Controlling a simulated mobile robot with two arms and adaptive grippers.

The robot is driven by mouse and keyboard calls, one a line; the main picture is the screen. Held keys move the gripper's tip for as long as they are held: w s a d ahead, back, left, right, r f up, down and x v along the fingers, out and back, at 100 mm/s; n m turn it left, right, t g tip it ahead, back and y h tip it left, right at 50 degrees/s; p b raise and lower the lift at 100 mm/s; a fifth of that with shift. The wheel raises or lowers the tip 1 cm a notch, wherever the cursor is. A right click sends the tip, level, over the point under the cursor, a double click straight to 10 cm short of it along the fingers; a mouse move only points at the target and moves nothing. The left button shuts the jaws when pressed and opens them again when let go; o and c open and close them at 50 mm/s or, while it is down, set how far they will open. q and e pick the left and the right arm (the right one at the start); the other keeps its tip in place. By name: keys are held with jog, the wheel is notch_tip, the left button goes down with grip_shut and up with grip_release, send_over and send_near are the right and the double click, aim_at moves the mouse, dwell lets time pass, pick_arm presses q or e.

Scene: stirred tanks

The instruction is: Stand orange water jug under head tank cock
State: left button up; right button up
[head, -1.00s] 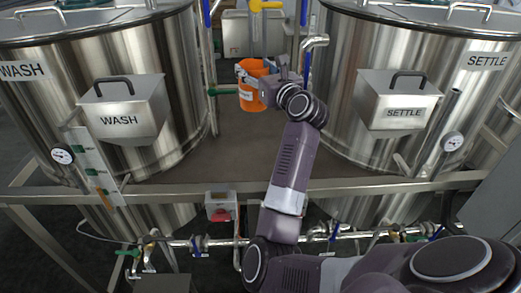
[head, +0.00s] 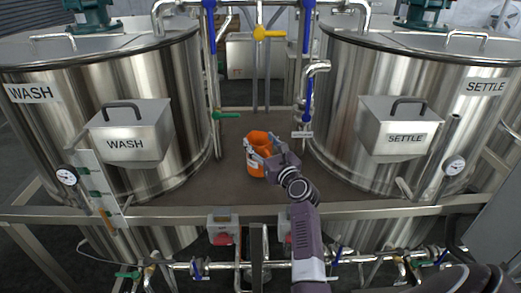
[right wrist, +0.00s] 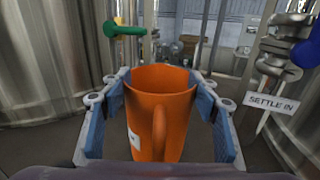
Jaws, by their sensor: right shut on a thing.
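The orange water jug (head: 256,168) is upright between the two tanks, over the dark deck; I cannot tell whether its base touches the deck. My right gripper (head: 265,157) is shut on it from the near right side. In the right wrist view the jug (right wrist: 160,110) sits between the blue finger pads, its handle towards me and a white label on its left. A yellow-handled cock (head: 262,34) is on the pipework behind and above the jug; no label shows whether it is the head tank's. My left gripper is out of view.
The WASH tank (head: 185,90) stands left and the SETTLE tank (head: 335,110) right. A green-handled valve (head: 226,115) juts in at left, and a blue-handled valve (head: 308,100) with a SETTLE IN tag at right. The deck (head: 225,175) around the jug is clear.

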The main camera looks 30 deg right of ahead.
jog(key=shift+d+f, duration=0.1)
jog(key=shift+f, duration=1.2)
jog(key=o, duration=1.6)
jog(key=shift+f, duration=0.1)
jog(key=shift+c, duration=0.2)
jog(key=shift+s, duration=0.1)
jog(key=s+a+b, duration=0.2)
jog(key=s, duration=0.9)
jog(key=shift+s, duration=0.35)
